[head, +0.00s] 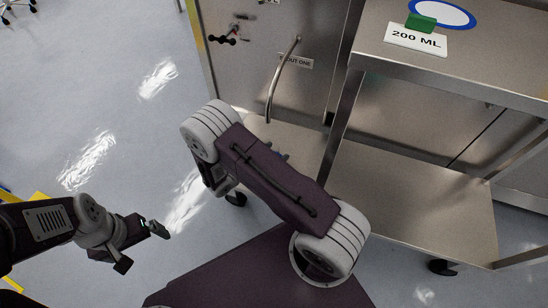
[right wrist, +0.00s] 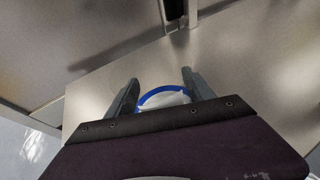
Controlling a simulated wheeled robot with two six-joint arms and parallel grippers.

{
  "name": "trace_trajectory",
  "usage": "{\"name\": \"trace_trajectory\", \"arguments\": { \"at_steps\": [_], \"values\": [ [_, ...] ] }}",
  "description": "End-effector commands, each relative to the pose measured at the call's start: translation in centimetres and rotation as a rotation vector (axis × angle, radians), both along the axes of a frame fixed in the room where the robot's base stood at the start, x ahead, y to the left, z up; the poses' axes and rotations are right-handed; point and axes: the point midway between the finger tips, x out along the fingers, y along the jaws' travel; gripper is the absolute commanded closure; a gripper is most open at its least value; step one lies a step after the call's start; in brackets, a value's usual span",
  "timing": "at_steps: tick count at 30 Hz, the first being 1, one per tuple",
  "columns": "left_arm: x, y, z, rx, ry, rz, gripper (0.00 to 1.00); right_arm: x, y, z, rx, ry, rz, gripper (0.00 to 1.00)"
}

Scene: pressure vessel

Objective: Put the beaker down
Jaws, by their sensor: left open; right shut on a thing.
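My right gripper (right wrist: 160,93) shows in the right wrist view with its two dark fingers apart, one on each side of a round white patch with a blue rim (right wrist: 163,98). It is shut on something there. I cannot make out the beaker's outline, nor tell whether the blue rim belongs to it or to a mark on the metal surface (right wrist: 95,90) below. In the head view my right arm hides most of this gripper and what it holds. My left gripper (head: 140,246) is open and empty, low at the left over the floor.
A metal table (head: 460,70) at the upper right carries a blue-ringed white oval (head: 455,14), a "200 ML" card (head: 415,40) and a green block (head: 421,22). A lower metal shelf (head: 400,195) is bare. A steel cabinet with a curved handle (head: 283,75) stands behind.

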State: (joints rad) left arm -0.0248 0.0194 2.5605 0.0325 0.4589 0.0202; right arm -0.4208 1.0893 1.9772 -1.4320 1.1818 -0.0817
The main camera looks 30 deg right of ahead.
Motion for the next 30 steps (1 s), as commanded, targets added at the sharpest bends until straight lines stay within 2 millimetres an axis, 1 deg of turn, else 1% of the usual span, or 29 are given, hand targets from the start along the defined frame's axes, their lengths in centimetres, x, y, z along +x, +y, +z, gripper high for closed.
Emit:
{"name": "trace_trajectory", "arguments": {
  "at_steps": [4, 8, 9, 11, 12, 20, 23, 26, 30],
  "values": [
    [0.0, 0.0, 0.3, 0.0, -0.001, 0.0, 0.0, 0.0, 0.0, 0.2, 0.002, 0.0, 0.001, 0.8],
    [0.0, 0.0, 0.1, 0.0, -0.001, 0.0, 0.0, 0.0, 0.0, -0.1, 0.002, 0.0, 0.001, 0.8],
    [0.0, 0.0, 0.1, 0.0, -0.001, 0.0, 0.0, 0.0, 0.0, -0.2, 0.002, 0.0, 0.001, 0.36],
    [0.0, 0.0, 0.1, 0.0, -0.001, 0.0, 0.0, 0.0, 0.0, -0.1, 0.002, 0.0, 0.001, 0.19],
    [0.0, 0.0, 0.1, 0.0, -0.001, 0.0, 0.0, 0.0, 0.0, -0.1, 0.002, 0.0, 0.001, 0.17],
    [0.0, 0.0, 0.1, 0.0, -0.001, 0.0, 0.0, 0.0, 0.0, 0.0, 0.002, -0.001, 0.001, 0.17],
    [0.0, 0.0, 0.6, 0.0, -0.001, 0.0, 0.0, 0.0, 0.1, 0.5, 0.002, -0.001, 0.001, 0.17],
    [0.0, 0.0, 1.7, 0.0, -0.001, 0.0, 0.0, -0.4, 1.5, 1.4, 0.002, 0.0, 0.005, 0.17],
    [0.0, 0.0, 3.6, 0.0, -0.001, 0.0, 0.0, -1.2, 4.3, 2.8, 0.002, -0.001, 0.007, 0.17]
  ]
}}
